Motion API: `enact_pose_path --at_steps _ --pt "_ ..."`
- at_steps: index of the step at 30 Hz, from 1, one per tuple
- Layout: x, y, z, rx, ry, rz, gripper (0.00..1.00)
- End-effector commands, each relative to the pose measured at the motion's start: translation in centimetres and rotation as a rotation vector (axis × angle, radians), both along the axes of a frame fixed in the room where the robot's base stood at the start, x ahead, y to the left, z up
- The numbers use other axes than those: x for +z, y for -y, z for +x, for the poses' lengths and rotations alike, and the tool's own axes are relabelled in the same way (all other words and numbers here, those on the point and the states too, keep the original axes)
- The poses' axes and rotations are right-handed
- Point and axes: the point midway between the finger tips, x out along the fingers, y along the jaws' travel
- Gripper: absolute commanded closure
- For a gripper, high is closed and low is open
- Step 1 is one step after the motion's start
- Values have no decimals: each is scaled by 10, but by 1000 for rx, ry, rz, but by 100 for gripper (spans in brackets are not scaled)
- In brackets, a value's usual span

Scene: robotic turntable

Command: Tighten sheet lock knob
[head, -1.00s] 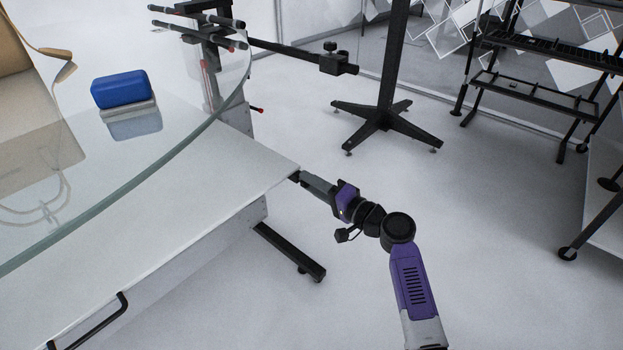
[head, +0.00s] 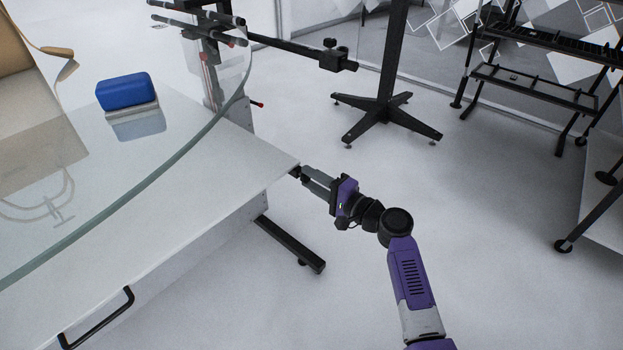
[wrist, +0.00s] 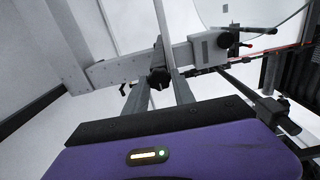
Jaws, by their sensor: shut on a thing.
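The lock knob (wrist: 159,77) is a small dark knob under the pale metal beam, near the middle of the wrist view. My gripper (wrist: 160,88) has its two fingers on either side of it, shut on the knob. In the head view my gripper (head: 304,175) reaches in from the right to the table's near right corner. There the knob (head: 294,172) shows as a small black piece under the tabletop edge, partly hidden by the fingers. The glass sheet (head: 150,182) lies over the white table (head: 215,185).
A blue block (head: 127,91) rests on the glass. A black clamp arm (head: 290,46) sticks out behind the table, and a black stand (head: 387,115) is beyond it. Shelving (head: 535,88) stands at the right.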

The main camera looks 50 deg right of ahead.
Motion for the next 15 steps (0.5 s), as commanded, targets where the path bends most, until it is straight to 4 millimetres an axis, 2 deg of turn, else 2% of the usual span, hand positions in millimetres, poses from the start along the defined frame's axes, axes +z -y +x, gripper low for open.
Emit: enact_pose_path --at_steps 2,3,6,15 --pt "-1 1 -1 -2 -2 1 100" --pt "-1 1 -1 -2 -2 1 67" --pt "-1 1 -1 -2 -2 1 49" --pt "0 0 -1 -1 -1 0 49"
